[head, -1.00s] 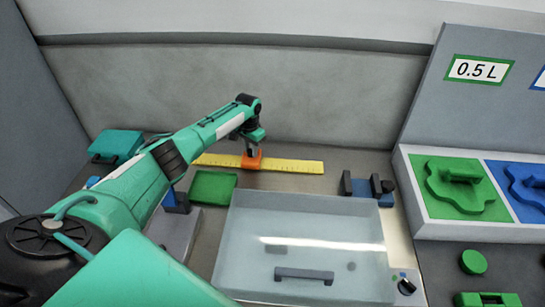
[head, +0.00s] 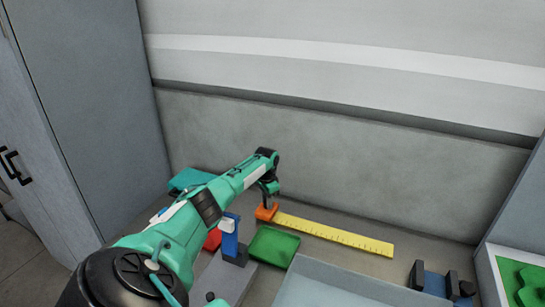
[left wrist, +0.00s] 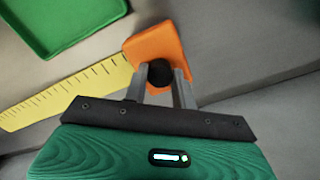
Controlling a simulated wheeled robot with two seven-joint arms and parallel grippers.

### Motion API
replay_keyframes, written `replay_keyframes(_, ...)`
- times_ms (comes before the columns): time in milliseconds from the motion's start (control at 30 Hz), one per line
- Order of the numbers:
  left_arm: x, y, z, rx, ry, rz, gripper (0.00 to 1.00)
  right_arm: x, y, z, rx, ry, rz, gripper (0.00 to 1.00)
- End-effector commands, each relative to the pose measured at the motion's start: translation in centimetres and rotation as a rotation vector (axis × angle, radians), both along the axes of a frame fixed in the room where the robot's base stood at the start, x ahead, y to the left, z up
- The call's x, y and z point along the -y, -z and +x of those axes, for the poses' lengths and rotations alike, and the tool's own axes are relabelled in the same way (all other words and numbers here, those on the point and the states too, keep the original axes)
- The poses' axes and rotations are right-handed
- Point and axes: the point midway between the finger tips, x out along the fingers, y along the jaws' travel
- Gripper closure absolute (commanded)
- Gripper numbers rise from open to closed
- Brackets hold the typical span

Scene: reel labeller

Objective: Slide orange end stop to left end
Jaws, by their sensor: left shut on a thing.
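The orange end stop (head: 265,213) sits at the left end of the yellow ruler (head: 335,235) in the head view. It also shows in the left wrist view (left wrist: 157,46), a block with a round black knob (left wrist: 160,73). My left gripper (head: 270,196) is shut on the knob, its two grey fingers (left wrist: 162,82) on either side of it. The ruler (left wrist: 70,95) runs off to the left from the stop in the wrist view. My right gripper is in neither view.
A green tray (head: 274,246) lies in front of the ruler. A blue upright part (head: 230,238) and a red piece (head: 212,239) stand left of the tray. A teal box (head: 190,180) is behind my arm. A clear lid (head: 345,285) is at the front.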

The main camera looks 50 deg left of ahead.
Motion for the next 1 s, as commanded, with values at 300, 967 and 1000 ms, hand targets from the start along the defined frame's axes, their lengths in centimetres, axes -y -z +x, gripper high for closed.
replay_keyframes(300, -0.5, -0.2, -0.2, -0.001, -0.002, 0.007, 1.0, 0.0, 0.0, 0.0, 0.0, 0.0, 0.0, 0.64)
replay_keyframes(967, -0.4, -2.9, -0.1, 0.003, -0.001, 0.006, 0.51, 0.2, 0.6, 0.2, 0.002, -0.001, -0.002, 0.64)
replay_keyframes(1000, -0.4, -3.7, -0.1, 0.004, 0.0, 0.006, 0.51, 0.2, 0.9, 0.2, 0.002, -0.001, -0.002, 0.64)
